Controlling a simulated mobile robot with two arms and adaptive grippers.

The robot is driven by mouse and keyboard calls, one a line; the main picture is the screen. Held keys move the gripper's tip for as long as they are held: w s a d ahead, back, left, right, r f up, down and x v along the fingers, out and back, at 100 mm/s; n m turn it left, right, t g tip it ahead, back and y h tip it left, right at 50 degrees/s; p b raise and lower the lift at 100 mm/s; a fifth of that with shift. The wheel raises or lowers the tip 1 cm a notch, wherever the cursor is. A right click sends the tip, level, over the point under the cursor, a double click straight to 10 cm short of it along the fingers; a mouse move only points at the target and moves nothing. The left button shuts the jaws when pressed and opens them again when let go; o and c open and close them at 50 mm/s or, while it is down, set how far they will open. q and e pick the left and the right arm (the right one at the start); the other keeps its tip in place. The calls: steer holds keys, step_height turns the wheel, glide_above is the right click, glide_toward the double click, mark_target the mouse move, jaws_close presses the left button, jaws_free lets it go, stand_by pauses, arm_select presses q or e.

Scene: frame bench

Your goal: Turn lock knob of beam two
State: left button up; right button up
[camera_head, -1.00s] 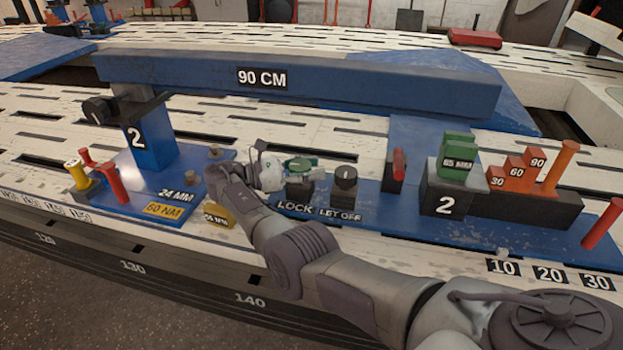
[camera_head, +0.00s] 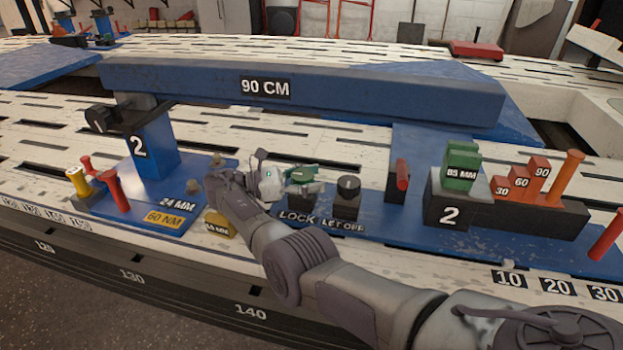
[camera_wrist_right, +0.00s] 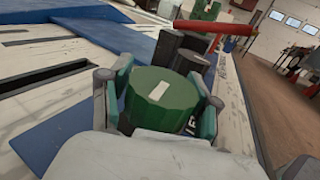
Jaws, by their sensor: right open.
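The green lock knob (camera_head: 304,174) of beam two sits on a black block behind the LOCK label (camera_head: 296,217). In the right wrist view the knob (camera_wrist_right: 160,102) has a pale mark on its top. My right gripper (camera_head: 285,181) is at the knob, its arm coming from the lower right. In the wrist view its open fingers (camera_wrist_right: 163,90) stand on either side of the knob; I cannot tell if they touch it. The blue beam (camera_head: 370,89), labelled 90 CM, lies behind. My left gripper is not in view.
The black LET OFF knob (camera_head: 348,188) stands close to the right of the lock knob. A red lever (camera_head: 402,175) is farther right. A yellow block (camera_head: 219,224) lies by my forearm. A blue post (camera_head: 153,150) marked 2 stands left.

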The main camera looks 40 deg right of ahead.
mark_target(312, 173)
steer(key=shift+d+r, duration=0.1)
steer(key=shift+r, duration=0.2)
step_height(312, 173, up, 10)
steer(key=shift+f, duration=0.25)
stand_by(0.5)
